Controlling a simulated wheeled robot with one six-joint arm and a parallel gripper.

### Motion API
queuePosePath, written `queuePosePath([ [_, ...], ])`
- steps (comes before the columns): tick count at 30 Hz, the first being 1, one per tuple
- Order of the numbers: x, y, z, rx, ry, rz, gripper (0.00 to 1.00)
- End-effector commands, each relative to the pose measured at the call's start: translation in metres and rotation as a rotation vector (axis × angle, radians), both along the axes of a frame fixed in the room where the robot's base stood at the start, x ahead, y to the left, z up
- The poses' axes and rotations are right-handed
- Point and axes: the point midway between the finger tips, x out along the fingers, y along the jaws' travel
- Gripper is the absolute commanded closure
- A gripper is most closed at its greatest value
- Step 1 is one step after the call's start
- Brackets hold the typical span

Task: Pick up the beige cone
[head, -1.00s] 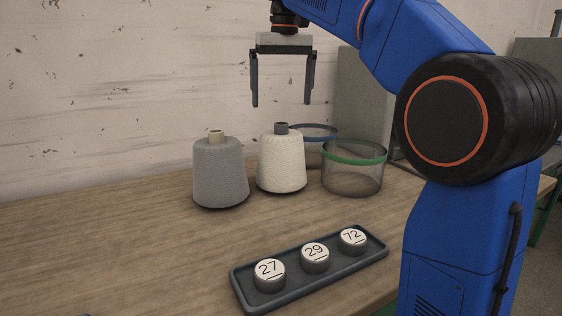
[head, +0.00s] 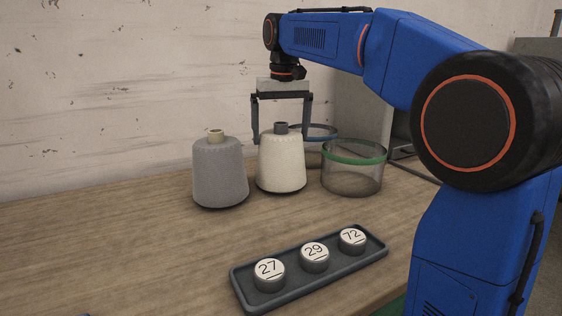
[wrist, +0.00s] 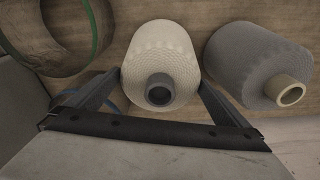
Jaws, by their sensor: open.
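The beige cone (head: 281,163) stands upright on the wooden table, with a dark grey tube end on top. It also shows in the wrist view (wrist: 162,52), between the two fingers. My gripper (head: 280,140) is open above the cone, with its fingertips at about the height of the cone's top, one on each side. In the wrist view my gripper (wrist: 157,85) shows nothing held. I cannot tell whether the fingers touch the cone.
A grey cone (head: 220,174) with a pale tube stands close on the left. A green-rimmed clear bin (head: 352,176) and a blue-rimmed bin (head: 318,132) stand on the right. A dark tray (head: 330,278) with three numbered round pieces lies in front.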

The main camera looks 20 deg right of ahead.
Motion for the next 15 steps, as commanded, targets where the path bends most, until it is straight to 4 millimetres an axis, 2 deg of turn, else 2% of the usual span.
queuePosePath([
  [6, 0.0002, 0.0, -0.001, 0.0, 0.0, 0.0, 0.0],
  [7, 0.0002, 0.0, -0.001, 0.0, 0.0, 0.0, 0.02],
  [15, 0.0002, 0.0, -0.0008, 0.0, 0.0, 0.0, 0.67],
])
